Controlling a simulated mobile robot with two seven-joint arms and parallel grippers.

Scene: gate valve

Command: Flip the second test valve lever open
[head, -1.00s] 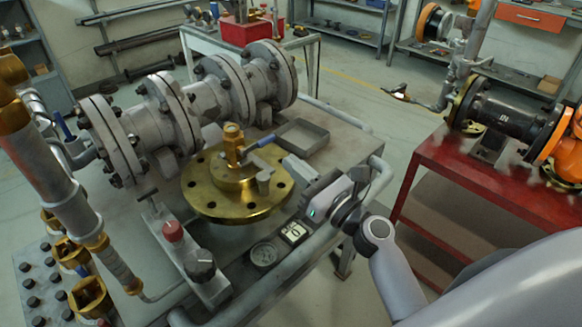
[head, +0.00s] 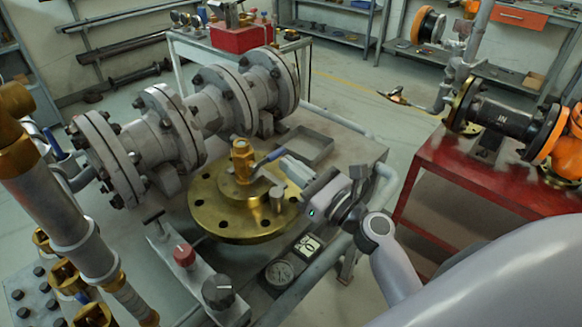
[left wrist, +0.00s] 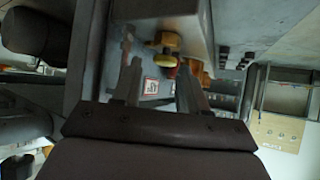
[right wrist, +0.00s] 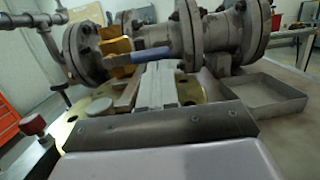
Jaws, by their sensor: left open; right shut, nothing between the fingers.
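A small brass valve (head: 243,158) stands upright on a round brass flange (head: 215,213). Its blue lever (head: 268,158) sticks out sideways to the right. My right gripper (head: 287,166) is shut and empty, its tips close to the lever's free end. In the right wrist view the shut fingers (right wrist: 157,82) point at the blue lever (right wrist: 150,53), which crosses just beyond the tips; I cannot tell if they touch. My left gripper (left wrist: 158,75) is open and empty in the left wrist view, and does not show in the head view.
A grey flanged pipe assembly (head: 205,112) lies behind the brass flange. A shallow grey tray (head: 303,147) is behind my right gripper. A red knob (head: 184,255), a black knob (head: 218,291) and a gauge (head: 279,273) are at the front. A red table (head: 470,185) stands right.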

